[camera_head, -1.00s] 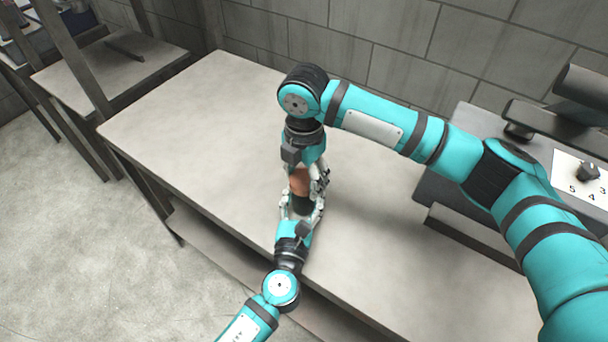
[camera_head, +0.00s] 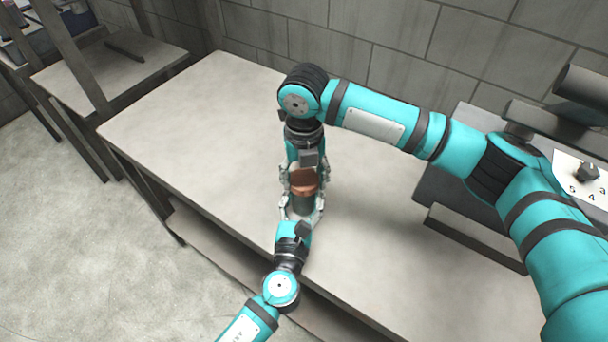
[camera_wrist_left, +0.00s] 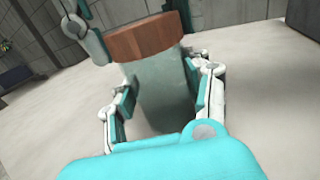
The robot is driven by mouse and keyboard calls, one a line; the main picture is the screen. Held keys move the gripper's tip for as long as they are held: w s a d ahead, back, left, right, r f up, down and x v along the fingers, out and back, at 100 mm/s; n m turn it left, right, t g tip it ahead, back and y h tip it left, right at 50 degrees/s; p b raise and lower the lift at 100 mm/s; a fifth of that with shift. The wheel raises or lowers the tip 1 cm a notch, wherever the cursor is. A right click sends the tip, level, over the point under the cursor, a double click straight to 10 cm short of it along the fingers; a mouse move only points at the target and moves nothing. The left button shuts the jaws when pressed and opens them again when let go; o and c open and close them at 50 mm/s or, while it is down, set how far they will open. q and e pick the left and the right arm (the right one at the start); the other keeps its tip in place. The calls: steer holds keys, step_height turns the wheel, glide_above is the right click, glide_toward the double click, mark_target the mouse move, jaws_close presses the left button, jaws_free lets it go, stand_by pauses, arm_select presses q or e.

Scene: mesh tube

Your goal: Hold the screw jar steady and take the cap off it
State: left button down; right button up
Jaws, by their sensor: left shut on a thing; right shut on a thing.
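The screw jar (camera_head: 302,203) stands upright near the table's front edge; its grey-green body (camera_wrist_left: 162,92) fills the middle of the left wrist view. The brown, wood-like cap (camera_head: 303,180) sits on top of it and also shows in the left wrist view (camera_wrist_left: 145,39), with no clear gap below it. My left gripper (camera_head: 302,212) is shut on the jar body from the front, one finger on each side (camera_wrist_left: 162,98). My right gripper (camera_head: 305,177) comes from above and is shut on the cap, with fingers on both sides. The jar's base is mostly hidden in the head view.
The pale table (camera_head: 195,120) is clear to the left and behind the jar. My right arm spans the right side. A dark grey device with a numbered dial (camera_head: 588,172) stands at the right. A concrete block wall (camera_head: 400,40) is behind.

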steer(key=shift+r, duration=0.1)
steer(key=shift+r, duration=1)
